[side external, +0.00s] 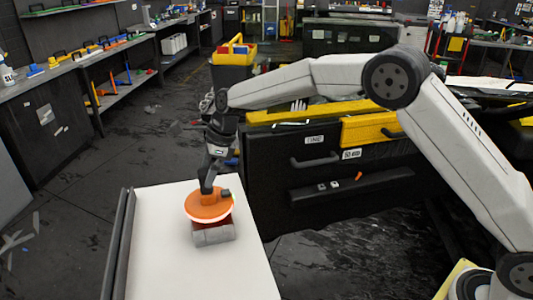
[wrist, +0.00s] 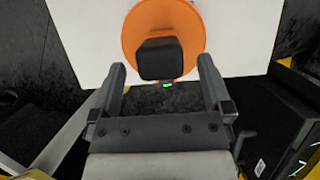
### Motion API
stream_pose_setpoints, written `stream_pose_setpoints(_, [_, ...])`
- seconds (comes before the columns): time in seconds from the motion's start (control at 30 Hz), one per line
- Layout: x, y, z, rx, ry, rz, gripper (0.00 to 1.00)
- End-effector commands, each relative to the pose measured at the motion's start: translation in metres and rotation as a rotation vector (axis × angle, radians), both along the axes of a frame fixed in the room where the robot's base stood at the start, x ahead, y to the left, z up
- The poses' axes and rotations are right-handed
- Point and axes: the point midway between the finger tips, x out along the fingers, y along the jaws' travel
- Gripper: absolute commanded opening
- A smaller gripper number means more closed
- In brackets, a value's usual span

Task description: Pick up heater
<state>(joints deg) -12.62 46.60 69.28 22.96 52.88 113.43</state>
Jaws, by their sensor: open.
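The heater (side external: 205,207) appears to be the round orange disc with a dark block-shaped grip on top, over the white table. It also shows in the wrist view as an orange disc (wrist: 188,20) with a black block (wrist: 160,58) near its lower middle. My gripper (side external: 209,187) is just above the disc, pointing down. In the wrist view my gripper (wrist: 162,68) is open, with one finger on each side of the black block and gaps on both sides. Whether the fingers touch the disc cannot be told.
A grey, rounded block (side external: 213,235) with a red part sits on the white table (side external: 175,270), partly under the disc. The table is otherwise bare. A black drawer cabinet (side external: 320,165) stands close at the right. A dark rail (side external: 118,245) runs along the table's left edge.

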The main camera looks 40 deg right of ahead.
Motion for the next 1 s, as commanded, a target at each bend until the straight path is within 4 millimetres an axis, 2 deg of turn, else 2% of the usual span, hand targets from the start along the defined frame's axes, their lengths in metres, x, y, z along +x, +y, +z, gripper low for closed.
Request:
stream_pose_setpoints(0.1, [0.003,0.005,-0.014,-0.001,0.001,0.001,1.0])
stream_pose_setpoints(0.3, [0.005,0.012,-0.031,0.0,0.0,0.001,1.0])
stream_pose_setpoints(0.87, [0.006,0.012,-0.033,0.001,0.0,0.0,1.0])
stream_pose_setpoints(1.0, [0.006,0.012,-0.033,0.0,0.0,0.0,0.56])
